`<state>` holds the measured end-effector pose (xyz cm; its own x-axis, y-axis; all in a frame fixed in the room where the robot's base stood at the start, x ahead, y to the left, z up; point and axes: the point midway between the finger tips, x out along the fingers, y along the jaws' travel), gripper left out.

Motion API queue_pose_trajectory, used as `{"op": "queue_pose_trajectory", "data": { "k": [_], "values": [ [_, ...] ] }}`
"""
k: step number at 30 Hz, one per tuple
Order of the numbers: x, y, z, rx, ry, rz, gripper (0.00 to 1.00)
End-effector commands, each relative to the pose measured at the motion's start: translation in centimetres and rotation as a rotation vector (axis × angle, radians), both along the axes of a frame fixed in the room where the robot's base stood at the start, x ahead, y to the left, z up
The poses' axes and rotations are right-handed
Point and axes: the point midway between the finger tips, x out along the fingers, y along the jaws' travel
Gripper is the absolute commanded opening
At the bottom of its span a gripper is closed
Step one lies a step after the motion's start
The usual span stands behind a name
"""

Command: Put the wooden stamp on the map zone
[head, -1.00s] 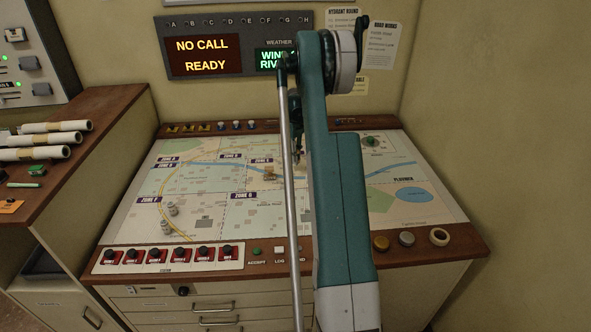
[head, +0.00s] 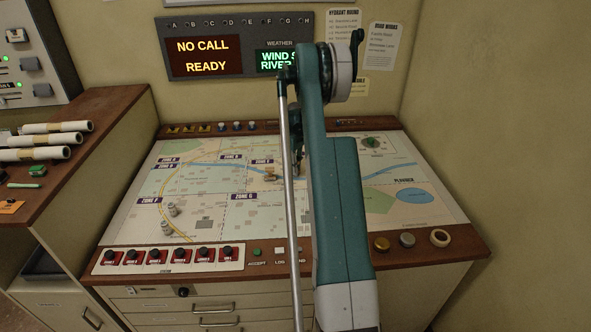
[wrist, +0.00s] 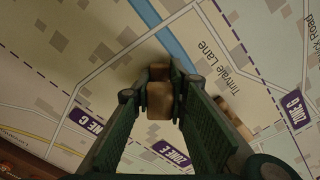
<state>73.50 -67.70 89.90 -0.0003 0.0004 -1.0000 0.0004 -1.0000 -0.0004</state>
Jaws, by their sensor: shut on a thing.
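My gripper (wrist: 161,82) is shut on a small light-brown wooden block, the wooden stamp (wrist: 159,102), in the wrist view. The stamp is over the map; I cannot tell whether it touches it. The map (head: 206,212) lies on the sloping console top, split by dashed lines into labelled zones.
A tan object (wrist: 233,117) lies right of the gripper in the wrist view, partly hidden by a finger. Small grey pieces (head: 168,226) stand at the map's left. Red switches (head: 168,256) and several knobs line the front edge. White rolls (head: 40,140) lie on the left cabinet.

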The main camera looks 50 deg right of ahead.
Motion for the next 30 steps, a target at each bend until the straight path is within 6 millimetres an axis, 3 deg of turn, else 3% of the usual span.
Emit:
{"op": "queue_pose_trajectory", "data": {
  "k": [15, 16, 19, 30],
  "values": [
    [-0.01, 0.00, -0.73, 0.000, 0.000, 0.000, 0.05],
    [-0.01, 0.00, -0.69, 0.000, 0.000, 0.000, 0.19],
    [0.00, 0.00, -0.63, 0.000, 0.000, 0.000, 0.31],
    [0.00, 0.00, -0.54, 0.000, 0.000, 0.000, 0.31]
  ]
}}
